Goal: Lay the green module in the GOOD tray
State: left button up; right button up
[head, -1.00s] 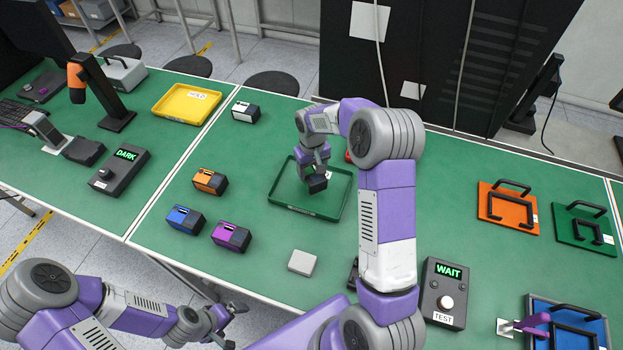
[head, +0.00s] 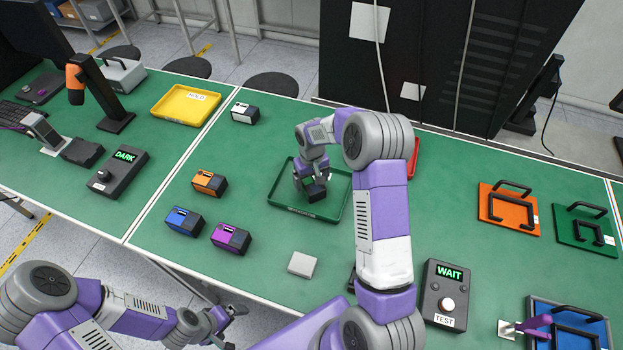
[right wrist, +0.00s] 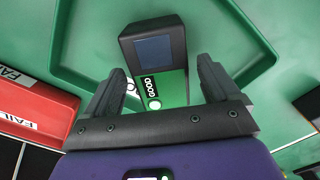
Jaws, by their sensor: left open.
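The green module (right wrist: 178,88) lies in the green tray (head: 337,205), its dark end (head: 316,193) showing in the head view. My right gripper (head: 311,180) is over the tray. In the right wrist view its fingers (right wrist: 160,80) stand apart on either side of the module, with narrow gaps. The module's underside is hidden. My left gripper (head: 237,312) is open and empty, off the table's front edge.
A red FAIL tray (head: 414,155) is partly behind my right arm. Orange (head: 209,183), blue (head: 185,221) and purple (head: 231,238) modules stand left of the green tray. A white block (head: 302,264) and a WAIT test box (head: 445,294) lie nearer the front.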

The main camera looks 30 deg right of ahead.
aim_at(312, 181)
jog(key=shift+r, duration=0.15)
notch_tip(312, 181, up, 12)
jog(key=shift+p, duration=0.45)
dwell(0.5)
